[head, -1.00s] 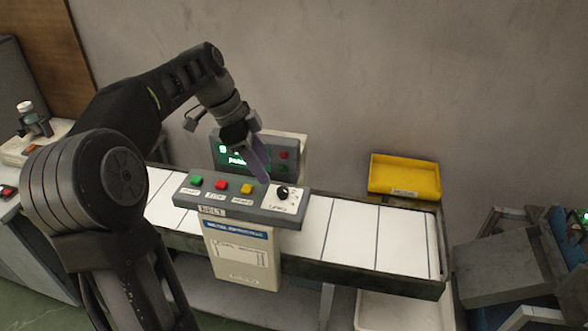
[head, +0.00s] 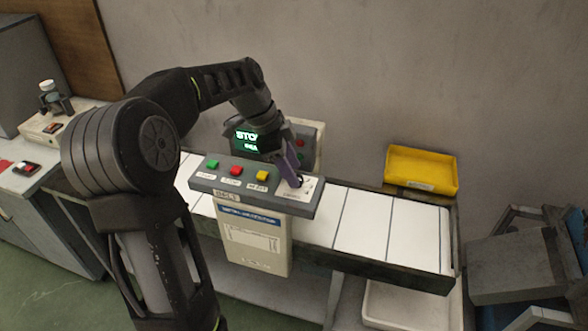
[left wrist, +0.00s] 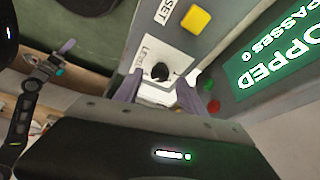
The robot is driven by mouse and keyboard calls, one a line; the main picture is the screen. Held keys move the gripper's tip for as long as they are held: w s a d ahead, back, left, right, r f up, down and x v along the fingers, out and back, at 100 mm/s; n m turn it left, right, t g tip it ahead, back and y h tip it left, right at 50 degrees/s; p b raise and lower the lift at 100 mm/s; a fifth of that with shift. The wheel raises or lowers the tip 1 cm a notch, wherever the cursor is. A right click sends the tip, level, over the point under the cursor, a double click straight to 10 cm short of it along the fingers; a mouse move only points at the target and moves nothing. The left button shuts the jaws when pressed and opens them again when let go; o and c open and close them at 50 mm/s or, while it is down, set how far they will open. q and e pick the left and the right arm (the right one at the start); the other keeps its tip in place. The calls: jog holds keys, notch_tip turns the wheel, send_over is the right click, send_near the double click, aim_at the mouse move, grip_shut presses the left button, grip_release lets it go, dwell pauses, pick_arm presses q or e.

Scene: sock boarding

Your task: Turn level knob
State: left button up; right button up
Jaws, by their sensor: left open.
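The level knob (left wrist: 160,72) is a small black dial on a white plate at the right end of the belt's control panel (head: 225,184). My left gripper (head: 296,183) points down at that end of the panel. In the left wrist view its two purple fingers (left wrist: 170,92) are apart, with the knob just beyond and between the tips. I cannot tell if either finger touches it.
Green, red and yellow buttons (head: 262,176) sit left of the knob. A green-lit display (left wrist: 277,62), reading in part "OPPED", stands behind the panel. The white-slatted belt (head: 362,228) runs behind, with a yellow bin (head: 422,171) at its far right.

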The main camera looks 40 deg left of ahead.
pick_arm(q)
jog(key=shift+x, duration=0.75)
grip_shut()
